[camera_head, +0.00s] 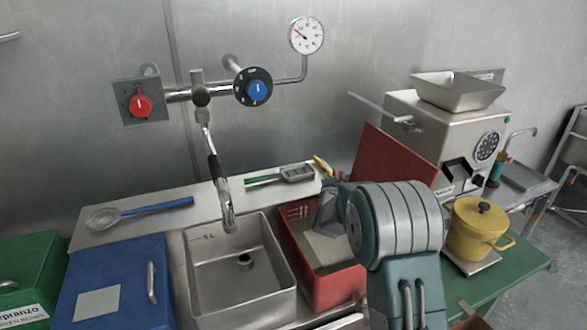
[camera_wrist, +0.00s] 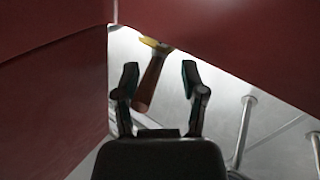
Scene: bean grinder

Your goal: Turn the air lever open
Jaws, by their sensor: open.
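No part is clearly marked as the air lever. The wall pipework carries a red knob (camera_head: 140,104), a blue knob (camera_head: 257,90) and a round gauge (camera_head: 305,35). A pale rod (camera_head: 372,107) sticks out left from the steel grinder (camera_head: 440,125). My gripper (camera_wrist: 160,72) is open in the wrist view, with nothing clasped. A brown handle with a yellow end (camera_wrist: 152,78) shows beyond and between its fingertips; contact is not evident. In the head view my arm partly hides the gripper near the red bin (camera_head: 330,285). The wall knobs are outside the wrist view.
A raised red panel (camera_head: 395,165) stands behind my arm. A steel sink (camera_head: 245,300) with a tap (camera_head: 222,185) is left of the red bin. A blue box (camera_head: 115,285) is farther left. A yellow pot (camera_head: 480,225) stands right of my arm. Air before the wall is mostly free.

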